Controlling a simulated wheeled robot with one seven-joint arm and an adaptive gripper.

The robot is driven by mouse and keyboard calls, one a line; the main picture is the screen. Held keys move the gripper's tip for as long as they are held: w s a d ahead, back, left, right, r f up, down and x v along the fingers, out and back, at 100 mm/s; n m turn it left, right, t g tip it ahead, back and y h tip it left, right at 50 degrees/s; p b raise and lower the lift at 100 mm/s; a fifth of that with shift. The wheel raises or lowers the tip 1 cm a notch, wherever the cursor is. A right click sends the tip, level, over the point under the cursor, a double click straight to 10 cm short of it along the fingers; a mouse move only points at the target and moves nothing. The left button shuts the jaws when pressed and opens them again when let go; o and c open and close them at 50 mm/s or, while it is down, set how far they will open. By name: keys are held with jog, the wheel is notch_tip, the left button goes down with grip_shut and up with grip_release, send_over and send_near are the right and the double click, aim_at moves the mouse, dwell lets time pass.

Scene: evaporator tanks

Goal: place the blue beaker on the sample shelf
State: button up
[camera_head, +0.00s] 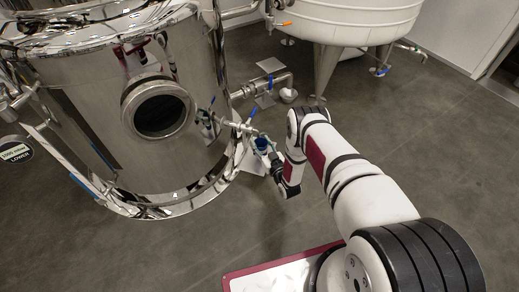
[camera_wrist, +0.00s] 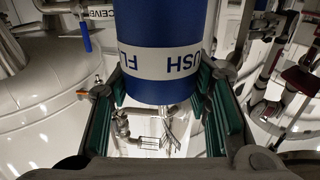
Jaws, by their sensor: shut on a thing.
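The blue beaker (camera_wrist: 165,25) fills the top middle of the wrist view, with a white band whose lettering reads upside down, partly "FLUSH". My gripper (camera_wrist: 160,84) has its green-padded fingers on both sides of it and is shut on it. In the head view the beaker is a small blue shape (camera_head: 262,143) at the end of my gripper (camera_head: 270,153), beside the lower right side of the steel tank. A pale flat plate (camera_head: 252,162) shows just below and left of the beaker; I cannot tell whether it is the sample shelf or whether they touch.
The polished steel tank (camera_head: 130,115) with a round port stands at the left, with pipes and a blue-handled valve (camera_head: 268,82) on its right. A white tank (camera_head: 345,20) on legs stands behind. The grey floor (camera_head: 440,150) at the right is clear.

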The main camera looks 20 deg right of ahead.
aim_at(258, 144)
jog(key=shift+w+a, duration=0.1)
jog(key=shift+w, duration=0.4)
jog(key=f+b, duration=0.3)
jog(key=shift+w+f, duration=0.25)
jog(key=o, duration=1.2)
jog(key=shift+f, duration=0.1)
jog(key=shift+c, duration=0.2)
